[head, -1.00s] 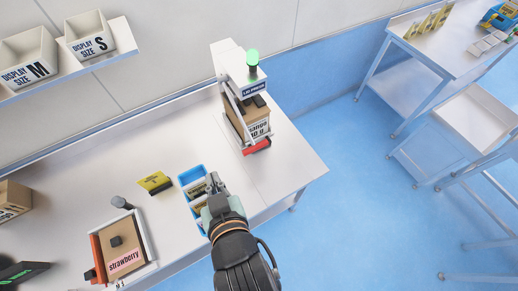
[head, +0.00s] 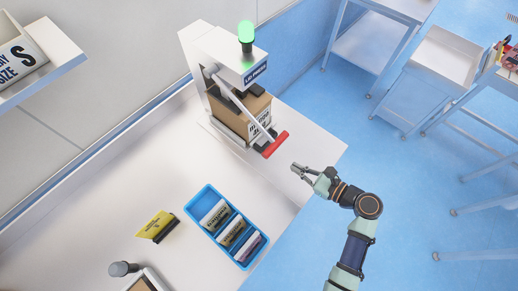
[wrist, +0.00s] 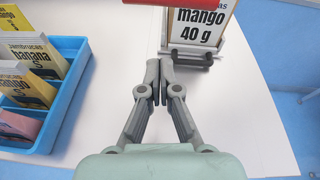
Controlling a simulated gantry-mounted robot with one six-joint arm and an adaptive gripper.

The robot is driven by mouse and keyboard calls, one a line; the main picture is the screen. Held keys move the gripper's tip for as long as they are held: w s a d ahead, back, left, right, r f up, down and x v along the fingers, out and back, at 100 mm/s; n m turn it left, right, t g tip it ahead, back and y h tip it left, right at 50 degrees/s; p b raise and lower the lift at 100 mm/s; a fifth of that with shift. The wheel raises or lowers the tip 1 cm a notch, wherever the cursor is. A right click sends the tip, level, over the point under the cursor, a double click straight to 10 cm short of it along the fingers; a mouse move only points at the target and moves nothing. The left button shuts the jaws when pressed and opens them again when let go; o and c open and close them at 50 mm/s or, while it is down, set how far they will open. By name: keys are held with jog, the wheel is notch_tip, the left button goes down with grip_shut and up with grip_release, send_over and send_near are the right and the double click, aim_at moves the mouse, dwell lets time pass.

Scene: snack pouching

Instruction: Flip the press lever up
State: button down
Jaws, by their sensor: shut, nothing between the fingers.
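The lid press (head: 220,55) stands on the table with a green light on top. Its lever ends in a red handle (head: 275,144), hanging low in front of the press. The handle also shows at the top edge of the wrist view (wrist: 172,2). A cardboard box (head: 238,112) sits inside the press; its label reads "mango 40 g" in the wrist view. My gripper (head: 298,169) is shut and empty, to the right of and a little below the red handle in the head view, apart from it. In the wrist view the fingertips (wrist: 160,68) are together below the handle.
A blue tray (head: 207,190) with several pouches stands on the table front, left of my gripper in the wrist view. A yellow card stand (head: 156,226) is beside it. The table's right edge is close to my gripper. Carts stand beyond.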

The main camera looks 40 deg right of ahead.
jog(key=shift+s+d+f+m+t, duration=0.25)
jog(key=shift+s+d+m, duration=0.25)
jog(key=shift+m, duration=0.3)
jog(key=shift+w, duration=0.1)
jog(key=x, duration=1)
jog(key=shift+d+r+p, duration=0.15)
jog(key=shift+r+p, duration=0.15)
jog(key=shift+r, duration=1.7)
